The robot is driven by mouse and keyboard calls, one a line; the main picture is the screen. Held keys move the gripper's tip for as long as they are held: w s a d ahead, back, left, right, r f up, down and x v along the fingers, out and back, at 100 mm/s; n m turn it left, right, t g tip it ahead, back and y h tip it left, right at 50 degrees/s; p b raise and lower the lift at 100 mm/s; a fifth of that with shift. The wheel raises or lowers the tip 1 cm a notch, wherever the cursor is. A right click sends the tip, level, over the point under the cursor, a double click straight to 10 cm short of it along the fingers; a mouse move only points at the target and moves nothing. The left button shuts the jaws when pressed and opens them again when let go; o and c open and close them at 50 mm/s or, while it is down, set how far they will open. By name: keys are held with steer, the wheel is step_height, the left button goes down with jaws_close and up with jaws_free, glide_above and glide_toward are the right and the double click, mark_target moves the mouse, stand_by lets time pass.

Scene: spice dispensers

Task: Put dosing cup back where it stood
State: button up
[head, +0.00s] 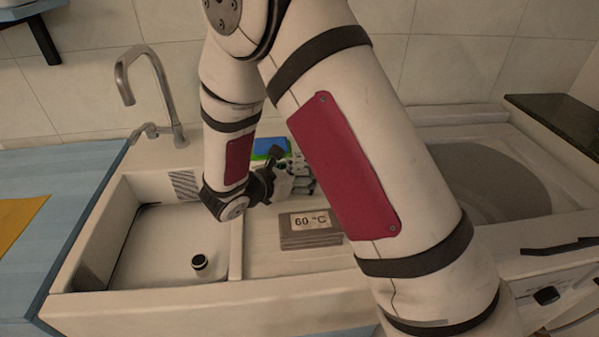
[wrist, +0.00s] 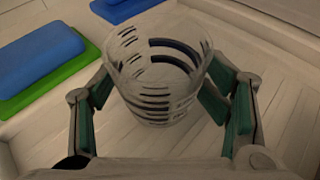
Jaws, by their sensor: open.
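The dosing cup (wrist: 160,95) is a clear cup with dark graduation lines, standing upright on the pale ribbed surface in the wrist view. My gripper (wrist: 162,78) is open, with one green-padded finger on each side of the cup. The fingers are close to its wall; I cannot tell whether they touch it. In the head view my gripper (head: 300,176) is low over the drainboard beside the sink, and my arm hides much of that area. The cup is not clear there.
A blue and green sponge (wrist: 45,62) lies left of the cup, and another blue item (wrist: 125,8) lies behind. A grey block marked "60 °C" (head: 310,229) stands in front of the gripper. The sink basin (head: 165,235) holds a small dark round piece (head: 200,262). A tap (head: 150,75) rises behind.

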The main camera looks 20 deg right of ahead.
steer(key=shift+s+a+f, duration=0.1)
steer(key=shift+a+f, duration=0.1)
steer(key=shift+f, duration=0.05)
steer(key=shift+a+r+p, duration=0.1)
steer(key=shift+r+p, duration=0.3)
steer(key=shift+r, duration=0.1)
steer(key=v, duration=1.1)
steer(key=shift+s+a+r, duration=0.2)
steer(key=s+d+r+m+g+y, duration=0.2)
steer(key=s+d+r+m+g, duration=0.5)
steer(key=s+d+r+m, duration=0.55)
steer(key=s+a+m+t+y, duration=0.2)
steer(key=s+a+m+y, duration=0.1)
steer(key=s+m+y, duration=0.6)
steer(key=shift+s+r+m, duration=0.45)
steer(key=shift+s+m, duration=1.1)
steer(key=shift+s, duration=1.6)
